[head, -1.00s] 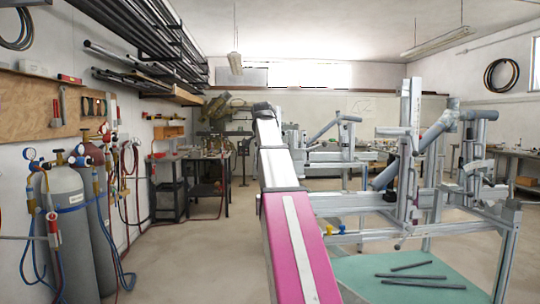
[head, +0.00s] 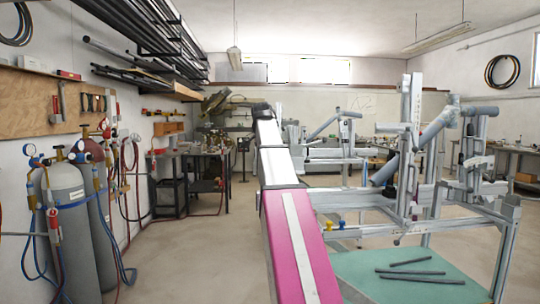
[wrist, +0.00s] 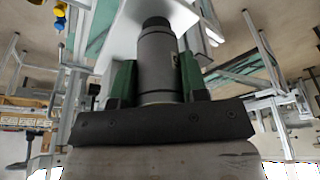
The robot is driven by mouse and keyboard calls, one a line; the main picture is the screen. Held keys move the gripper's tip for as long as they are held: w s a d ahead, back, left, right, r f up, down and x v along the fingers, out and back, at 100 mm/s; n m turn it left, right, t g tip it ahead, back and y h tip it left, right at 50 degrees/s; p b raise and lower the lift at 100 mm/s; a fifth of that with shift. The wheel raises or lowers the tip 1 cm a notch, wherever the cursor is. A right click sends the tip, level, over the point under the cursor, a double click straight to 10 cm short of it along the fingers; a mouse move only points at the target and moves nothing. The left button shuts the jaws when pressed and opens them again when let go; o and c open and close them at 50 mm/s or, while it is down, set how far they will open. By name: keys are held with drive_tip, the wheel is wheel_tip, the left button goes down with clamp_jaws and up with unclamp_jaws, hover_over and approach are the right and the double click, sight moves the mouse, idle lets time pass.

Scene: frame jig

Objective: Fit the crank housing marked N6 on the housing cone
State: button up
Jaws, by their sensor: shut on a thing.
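In the wrist view my gripper (wrist: 157,78) is shut on a grey cylinder, which I take to be the crank housing (wrist: 157,55). Its green fingers press on both sides of it. The housing points away from the camera, with a small, unreadable mark on its right side. A dark round piece (wrist: 156,22) shows at its far end, against a pale plate; I cannot tell whether this is part of the housing or the cone. I cannot make out the housing cone for certain in either view. In the head view I cannot make out my gripper.
The metal frame jig (head: 412,140) with posts and tubes stands at the right. Dark rods (head: 420,273) lie on its green lower panel (head: 375,268). Gas cylinders (head: 68,240) stand by the left wall. The floor left of my arm is open.

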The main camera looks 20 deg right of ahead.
drive_tip(key=shift+f, duration=0.9)
drive_tip(key=o, duration=1.1)
drive_tip(key=v, duration=1.1)
drive_tip(key=shift+d, duration=0.1)
drive_tip(key=shift+f, duration=0.1)
